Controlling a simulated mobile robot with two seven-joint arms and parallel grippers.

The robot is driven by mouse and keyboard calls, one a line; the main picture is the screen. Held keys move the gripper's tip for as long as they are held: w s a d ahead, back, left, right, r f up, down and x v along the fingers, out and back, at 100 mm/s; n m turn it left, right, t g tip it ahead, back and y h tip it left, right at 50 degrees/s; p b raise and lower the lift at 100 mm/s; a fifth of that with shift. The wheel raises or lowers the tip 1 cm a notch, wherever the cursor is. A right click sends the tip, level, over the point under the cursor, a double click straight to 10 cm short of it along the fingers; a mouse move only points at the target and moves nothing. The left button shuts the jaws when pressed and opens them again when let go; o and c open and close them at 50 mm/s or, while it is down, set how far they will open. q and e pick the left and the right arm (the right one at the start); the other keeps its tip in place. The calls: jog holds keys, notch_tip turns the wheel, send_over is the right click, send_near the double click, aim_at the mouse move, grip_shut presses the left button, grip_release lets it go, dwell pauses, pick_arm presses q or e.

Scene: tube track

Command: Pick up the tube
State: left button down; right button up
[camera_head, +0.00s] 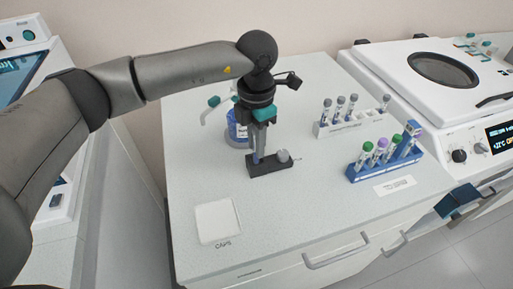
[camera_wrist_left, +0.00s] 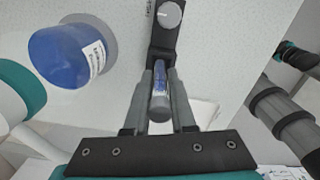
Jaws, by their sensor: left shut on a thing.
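My left gripper (camera_head: 258,152) points down at the small black holder (camera_head: 263,170) on the bench. It is shut on a tube (camera_wrist_left: 160,98), which shows between the two fingers in the left wrist view with a grey cap and a blue label. In the head view the fingers hide most of this tube. Its lower end is at the left part of the holder; I cannot tell whether it is still seated. A grey round cap (camera_head: 284,156) shows at the holder's right end. My right gripper is not in view.
A blue-labelled bottle with a spout (camera_head: 234,132) stands close behind my left gripper. A white rack (camera_head: 350,126) and a blue rack (camera_head: 378,169) with several tubes stand to the right. A white pad (camera_head: 217,221) lies at the front left. The bench front is mostly clear.

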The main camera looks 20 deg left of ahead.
pick_arm(q)
notch_tip(320, 180, up, 18)
jog(key=p, duration=0.1)
jog(key=shift+f, duration=0.15)
jog(key=shift+s+f, duration=0.1)
